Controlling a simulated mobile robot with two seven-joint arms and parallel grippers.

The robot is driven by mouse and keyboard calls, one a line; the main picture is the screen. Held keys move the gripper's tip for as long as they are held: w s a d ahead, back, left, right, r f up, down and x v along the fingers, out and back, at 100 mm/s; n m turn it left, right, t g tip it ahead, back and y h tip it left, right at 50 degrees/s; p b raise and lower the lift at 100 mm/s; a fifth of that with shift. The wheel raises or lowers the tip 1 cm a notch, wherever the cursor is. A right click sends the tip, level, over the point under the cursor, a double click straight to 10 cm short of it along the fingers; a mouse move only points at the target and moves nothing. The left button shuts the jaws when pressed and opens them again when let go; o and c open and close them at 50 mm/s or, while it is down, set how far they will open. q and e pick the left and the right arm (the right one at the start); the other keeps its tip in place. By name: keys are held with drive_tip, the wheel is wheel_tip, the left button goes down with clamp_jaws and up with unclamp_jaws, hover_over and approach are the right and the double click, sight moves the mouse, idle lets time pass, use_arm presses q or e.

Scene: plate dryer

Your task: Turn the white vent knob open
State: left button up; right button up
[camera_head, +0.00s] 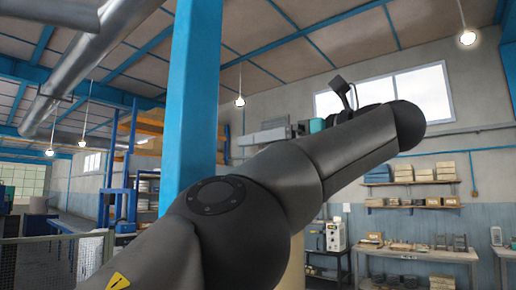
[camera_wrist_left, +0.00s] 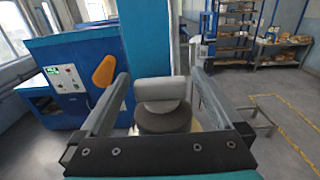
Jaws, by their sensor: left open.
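I cannot make out the white vent knob for sure in either view. My left gripper (camera_head: 246,139) is high in the head view, behind my dark arm, which crosses the middle of the picture. Its grey fingers point left, close to the blue pillar in the picture. In the left wrist view the two fingers of the left gripper (camera_wrist_left: 161,78) are spread wide with nothing held. A light grey rounded block on a dark round base shows between and beyond them; I cannot tell what it is. My right gripper is in neither view.
A blue pillar (camera_head: 191,95) stands left of centre in the head view. Stocked wall shelves (camera_head: 412,182) and a workbench (camera_head: 420,254) are at the right. The left wrist view shows a blue machine (camera_wrist_left: 70,112) with a control panel (camera_wrist_left: 65,79) and an orange part (camera_wrist_left: 104,71).

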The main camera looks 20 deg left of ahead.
use_arm(q)
drive_tip(key=shift+p+v, duration=0.3)
drive_tip(key=shift+v, duration=2.15)
